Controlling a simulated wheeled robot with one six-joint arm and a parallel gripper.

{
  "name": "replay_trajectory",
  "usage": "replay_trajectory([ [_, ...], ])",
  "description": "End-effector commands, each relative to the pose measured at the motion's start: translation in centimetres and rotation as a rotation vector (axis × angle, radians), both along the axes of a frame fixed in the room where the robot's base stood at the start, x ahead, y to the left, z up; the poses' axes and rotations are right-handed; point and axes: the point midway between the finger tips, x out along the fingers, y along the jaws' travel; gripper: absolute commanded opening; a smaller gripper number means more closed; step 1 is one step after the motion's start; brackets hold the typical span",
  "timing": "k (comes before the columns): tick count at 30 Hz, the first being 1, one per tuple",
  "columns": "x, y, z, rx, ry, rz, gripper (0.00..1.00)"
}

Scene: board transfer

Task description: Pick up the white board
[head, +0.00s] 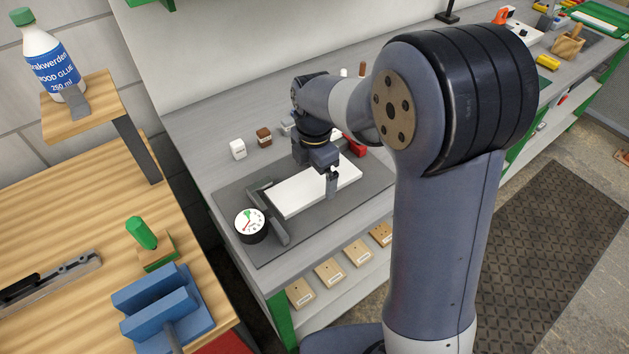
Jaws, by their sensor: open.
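The white board (296,192) lies on a dark grey mat (287,243) on the grey workbench, in the middle of the head view. My gripper (331,186) hangs over the right half of the board, pointing down. One finger shows at the board's near edge; the far finger is hidden. The jaws are open, and I cannot tell whether they touch the board. A grey bar (271,215) and a round dial gauge (250,223) stand at the board's left end.
Small white (238,149) and brown (264,137) blocks stand behind the mat. A red object (354,148) is behind the board's right end. Wooden plates lie on the shelf below.

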Motion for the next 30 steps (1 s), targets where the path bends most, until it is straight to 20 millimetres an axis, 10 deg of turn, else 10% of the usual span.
replay_trajectory([
  [12,0.0,0.0,-1.9,0.001,-0.001,0.0,0.99],
  [30,0.0,0.0,-1.8,0.001,-0.001,0.0,0.5],
])
